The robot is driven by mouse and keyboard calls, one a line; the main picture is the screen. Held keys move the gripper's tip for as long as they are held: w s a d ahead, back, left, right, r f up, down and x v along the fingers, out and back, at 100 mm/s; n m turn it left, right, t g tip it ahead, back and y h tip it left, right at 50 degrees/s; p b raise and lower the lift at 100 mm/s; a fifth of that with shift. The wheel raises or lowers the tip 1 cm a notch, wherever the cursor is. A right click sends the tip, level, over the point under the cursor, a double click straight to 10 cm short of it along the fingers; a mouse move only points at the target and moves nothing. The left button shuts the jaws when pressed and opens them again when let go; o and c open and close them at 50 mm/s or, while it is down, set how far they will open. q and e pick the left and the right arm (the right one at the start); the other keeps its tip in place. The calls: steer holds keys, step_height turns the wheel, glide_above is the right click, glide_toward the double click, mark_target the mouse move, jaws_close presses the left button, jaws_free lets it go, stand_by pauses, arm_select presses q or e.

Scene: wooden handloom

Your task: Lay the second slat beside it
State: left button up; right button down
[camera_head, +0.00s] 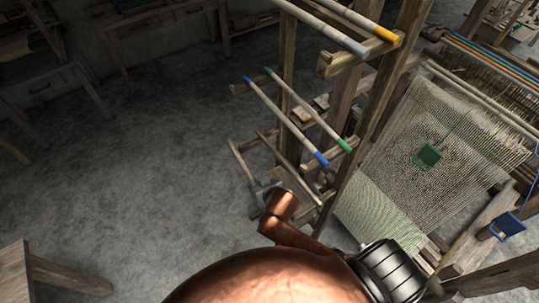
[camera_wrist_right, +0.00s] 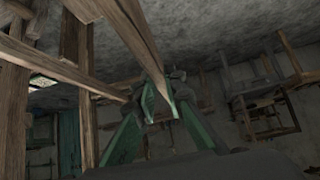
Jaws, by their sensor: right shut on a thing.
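My right gripper (camera_head: 265,190) is low beside the left side of the loom's rack; its copper arm covers the lower middle of the head view. In the right wrist view the green fingers (camera_wrist_right: 160,100) are closed on the end of a wooden slat (camera_wrist_right: 138,38). In the head view a thin slat (camera_head: 243,162) runs up and left from the gripper and seems to be the held one. Another bare slat (camera_head: 283,158) lies to its right, slanting, apart from it, on the low rack bars (camera_head: 252,142). The exact contact at the bars is hidden. My left gripper is out of view.
Above hang a blue-tipped rod (camera_head: 285,120), a green-tipped rod (camera_head: 308,110) and a yellow-tipped rod (camera_head: 358,18). The loom's post (camera_head: 375,120) and woven cloth (camera_head: 390,205) stand to the right. The floor (camera_head: 140,150) on the left is clear; a wooden table (camera_head: 15,275) is lower left.

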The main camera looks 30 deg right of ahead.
steer(key=s+d+f+p, duration=0.3)
steer(key=s+d+p, duration=0.5)
steer(key=s+d, duration=0.5)
steer(key=w+f+p, duration=0.1)
steer(key=w+f, duration=0.1)
steer(key=w, duration=0.6)
steer(key=w+a+f+p, duration=0.1)
steer(key=w, duration=0.8)
steer(key=shift+w+f+n+y, duration=0.25)
steer(key=shift+f+n+y, duration=0.05)
steer(key=shift+f+n, duration=0.1)
steer(key=shift+a, duration=0.1)
steer(key=c, duration=2.4)
jaws_free()
steer(key=o, duration=0.4)
